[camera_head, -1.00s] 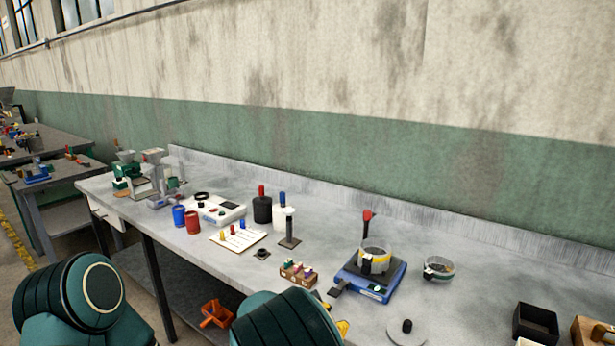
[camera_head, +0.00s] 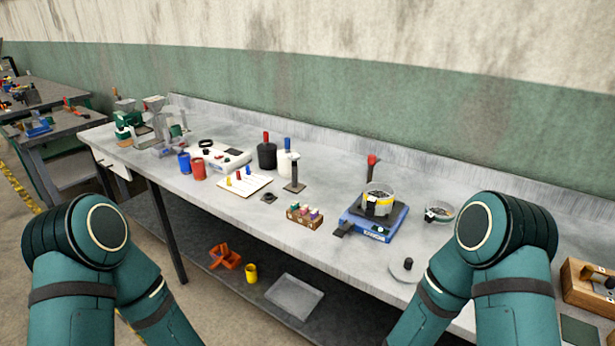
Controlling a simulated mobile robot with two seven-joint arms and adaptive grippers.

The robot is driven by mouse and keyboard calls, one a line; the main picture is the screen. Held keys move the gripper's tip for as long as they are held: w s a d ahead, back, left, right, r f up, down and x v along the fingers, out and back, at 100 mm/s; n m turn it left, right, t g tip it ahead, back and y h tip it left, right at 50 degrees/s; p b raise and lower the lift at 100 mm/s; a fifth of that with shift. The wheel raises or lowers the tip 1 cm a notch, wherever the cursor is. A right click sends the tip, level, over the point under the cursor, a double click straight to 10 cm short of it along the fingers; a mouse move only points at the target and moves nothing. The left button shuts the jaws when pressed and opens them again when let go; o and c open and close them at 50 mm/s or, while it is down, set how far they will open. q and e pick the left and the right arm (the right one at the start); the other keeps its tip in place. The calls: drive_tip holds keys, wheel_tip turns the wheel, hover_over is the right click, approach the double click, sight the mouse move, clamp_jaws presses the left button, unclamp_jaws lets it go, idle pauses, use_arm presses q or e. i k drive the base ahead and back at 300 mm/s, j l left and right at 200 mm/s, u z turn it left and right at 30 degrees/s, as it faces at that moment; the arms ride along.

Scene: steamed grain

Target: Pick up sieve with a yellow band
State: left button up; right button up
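The sieve with a yellow band (camera_head: 378,198) is a round, light-rimmed pan. It sits on a blue device with a dark top plate (camera_head: 365,222), towards the right part of the grey bench. A dark block shows at the sieve's front side. A second round pan (camera_head: 439,212) with a pale wall stands on the bench just right of the device, partly beside my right arm. My two green arms rise from the bottom left and bottom right. Both grippers are out of view, and neither arm touches the sieve.
The grey bench (camera_head: 330,252) holds a small rack of coloured pegs (camera_head: 305,215), a disc with a black knob (camera_head: 407,270) and a wooden box (camera_head: 588,287). A lower shelf carries an orange scoop (camera_head: 226,257), a yellow cup (camera_head: 251,273) and a flat tray (camera_head: 294,296).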

sight(375, 194)
drive_tip(key=i, duration=0.5)
drive_tip(key=z, duration=0.35)
drive_tip(key=i+j+z, duration=0.1)
drive_tip(key=z, duration=0.25)
drive_tip(key=i+z, duration=0.1)
drive_tip(key=z, duration=0.25)
